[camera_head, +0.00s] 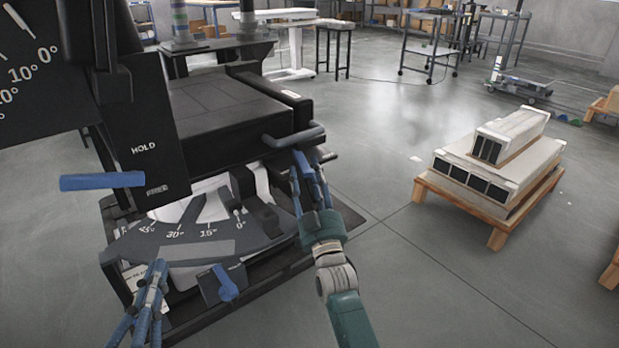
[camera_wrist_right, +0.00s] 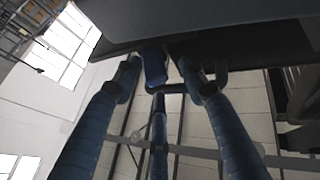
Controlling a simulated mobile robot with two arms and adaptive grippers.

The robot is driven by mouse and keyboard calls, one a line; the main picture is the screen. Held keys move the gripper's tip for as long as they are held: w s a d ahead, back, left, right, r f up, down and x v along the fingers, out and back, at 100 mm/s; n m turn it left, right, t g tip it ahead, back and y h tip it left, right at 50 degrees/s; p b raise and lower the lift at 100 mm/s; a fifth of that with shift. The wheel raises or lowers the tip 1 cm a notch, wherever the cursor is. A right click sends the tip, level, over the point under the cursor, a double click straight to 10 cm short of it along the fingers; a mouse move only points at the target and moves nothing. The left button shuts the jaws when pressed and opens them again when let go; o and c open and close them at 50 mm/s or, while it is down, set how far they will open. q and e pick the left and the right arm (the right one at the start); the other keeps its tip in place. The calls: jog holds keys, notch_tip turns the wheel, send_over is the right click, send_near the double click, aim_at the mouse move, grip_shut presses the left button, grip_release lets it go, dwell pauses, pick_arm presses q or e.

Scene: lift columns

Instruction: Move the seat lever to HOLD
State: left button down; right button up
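A blue lever (camera_head: 103,181) sticks out to the left from a dark upright panel (camera_head: 150,165) in the head view. The word HOLD is printed on the panel above the lever's level, and a smaller, unclear label sits lower, near that level. My left gripper (camera_head: 157,272) is low at the left, below the lever and apart from it; its fingers look close together, but their opening is unclear. My right gripper (camera_head: 305,165) is by the black handle (camera_head: 293,137) at the seat's right edge. Its fingers are spread under a dark surface in the right wrist view (camera_wrist_right: 157,68); contact is unclear.
The black padded seat (camera_head: 225,105) stands above an angle scale (camera_head: 195,232). A small box with a blue knob (camera_head: 226,284) is below the scale. A wooden pallet with white units (camera_head: 495,170) stands at right. Open floor lies between.

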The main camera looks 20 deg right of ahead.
jog(key=shift+a+f, duration=0.2)
jog(key=shift+f, duration=0.25)
jog(key=v, duration=1.1)
jog(key=shift+s+d+r, duration=0.2)
jog(key=shift+s+d, duration=0.05)
jog(key=shift+s, duration=0.25)
